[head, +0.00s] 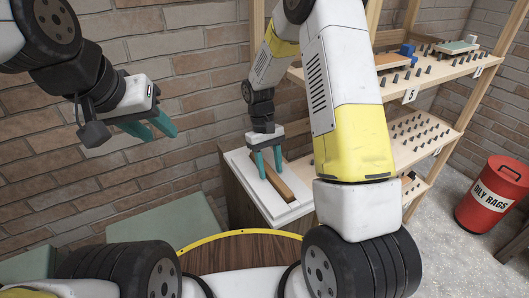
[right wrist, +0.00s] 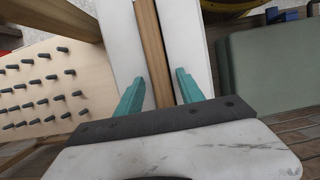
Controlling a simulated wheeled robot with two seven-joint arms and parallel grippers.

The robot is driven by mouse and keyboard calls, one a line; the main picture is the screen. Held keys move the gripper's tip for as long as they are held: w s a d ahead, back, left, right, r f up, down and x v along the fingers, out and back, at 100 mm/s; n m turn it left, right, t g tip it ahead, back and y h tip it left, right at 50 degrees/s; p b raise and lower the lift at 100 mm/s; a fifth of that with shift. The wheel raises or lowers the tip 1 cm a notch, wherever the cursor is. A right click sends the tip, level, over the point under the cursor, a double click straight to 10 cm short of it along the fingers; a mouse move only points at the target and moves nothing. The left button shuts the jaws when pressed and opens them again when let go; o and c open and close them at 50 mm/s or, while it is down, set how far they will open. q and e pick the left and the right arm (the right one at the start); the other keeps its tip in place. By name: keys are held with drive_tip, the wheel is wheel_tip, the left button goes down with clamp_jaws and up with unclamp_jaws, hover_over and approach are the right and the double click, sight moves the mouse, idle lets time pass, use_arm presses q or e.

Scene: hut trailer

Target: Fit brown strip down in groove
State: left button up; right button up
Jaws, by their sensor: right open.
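The brown strip (head: 281,184) lies lengthwise along the middle of a white block (head: 256,185) on top of a wooden cabinet. In the right wrist view the strip (right wrist: 153,50) runs between two white sides (right wrist: 187,48). I cannot tell how deep it sits in the groove. My right gripper (head: 270,174) is over the strip's nearer-wall end, with its teal fingers apart on either side of it; the fingers (right wrist: 160,92) also show in the right wrist view. My left gripper (head: 158,134) is held in the air at the left, fingers apart, empty and away from the block.
A wooden shelf rack (head: 405,90) with rows of dark pegs stands right of the block. A red oily rags bin (head: 492,195) is on the floor at the far right. A brick wall (head: 190,75) is behind. Green-grey boxes (head: 150,222) stand at the lower left.

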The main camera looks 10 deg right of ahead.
drive_tip(key=v, duration=1.2)
drive_tip(key=s+d+r+m+t+y, duration=0.2)
drive_tip(key=s+d+r+t, duration=0.2)
drive_tip(key=s+r, duration=0.7)
drive_tip(key=s+r+m+t, duration=0.1)
drive_tip(key=s+r+t, duration=0.1)
drive_tip(key=s, duration=0.3)
drive_tip(key=s+d+r+t+y, duration=0.1)
drive_tip(key=s+r+t, duration=0.2)
drive_tip(key=s, duration=0.2)
drive_tip(key=shift+d+r+m, duration=0.2)
drive_tip(key=shift+r+m, duration=0.05)
drive_tip(key=shift+m, duration=0.15)
drive_tip(key=shift+c, duration=1.2)
drive_tip(key=shift+w, duration=0.1)
